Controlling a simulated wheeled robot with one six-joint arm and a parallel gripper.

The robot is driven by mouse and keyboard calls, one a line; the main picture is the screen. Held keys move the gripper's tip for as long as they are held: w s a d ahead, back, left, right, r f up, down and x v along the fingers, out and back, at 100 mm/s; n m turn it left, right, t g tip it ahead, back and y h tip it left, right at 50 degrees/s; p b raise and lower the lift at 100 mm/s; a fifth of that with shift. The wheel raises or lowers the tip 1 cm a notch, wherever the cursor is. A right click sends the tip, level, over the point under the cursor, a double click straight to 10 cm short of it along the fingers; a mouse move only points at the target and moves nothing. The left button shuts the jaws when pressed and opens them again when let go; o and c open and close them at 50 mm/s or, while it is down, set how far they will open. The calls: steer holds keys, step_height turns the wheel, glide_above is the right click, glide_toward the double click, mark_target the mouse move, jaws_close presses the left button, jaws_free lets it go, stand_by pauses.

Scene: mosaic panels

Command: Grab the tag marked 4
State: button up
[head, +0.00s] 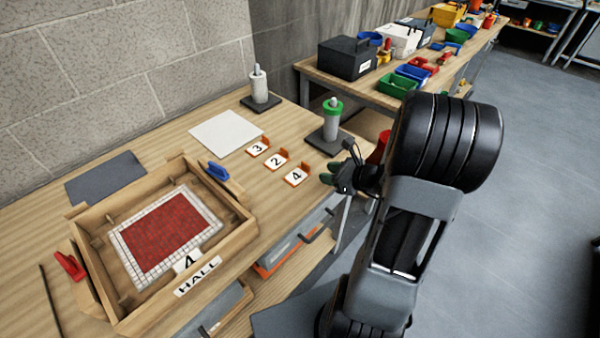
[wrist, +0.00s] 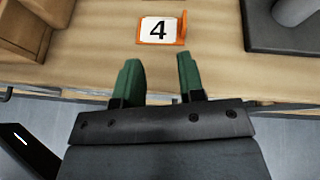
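The tag marked 4 (head: 296,175) is a small orange holder with a white face and a black 4. It stands on the workbench near its front edge, the nearest of a row with the tags marked 2 (head: 276,161) and 3 (head: 258,148). In the wrist view the tag marked 4 (wrist: 161,29) lies ahead of my fingertips, apart from them. My gripper (head: 332,180) is at the bench's front edge, right of the tag. In the wrist view my gripper (wrist: 158,66) has its green fingers spread with nothing between them.
A wooden frame (head: 240,232) with a red mosaic panel (head: 168,234) and a 4 HALL label stands at left. A green-ringed post (head: 331,122) on a dark base rises behind my gripper. A white sheet (head: 226,132) lies behind the tags. A drawer handle juts below the bench edge.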

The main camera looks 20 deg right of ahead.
mark_target(305, 163)
steer(key=w+f, duration=0.1)
steer(key=w, duration=0.1)
steer(key=w+f+m, duration=0.1)
steer(key=w, duration=0.1)
steer(key=w+f+m+t+h, duration=0.1)
steer(key=w, duration=0.1)
steer(key=shift+w+a+f+p, duration=0.1)
steer(key=shift+w+f+p, duration=0.2)
steer(key=shift+w+f, duration=0.1)
steer(key=shift+p+x, duration=0.8)
steer(key=shift+x, duration=2.2)
steer(key=shift+a, duration=0.1)
jaws_close()
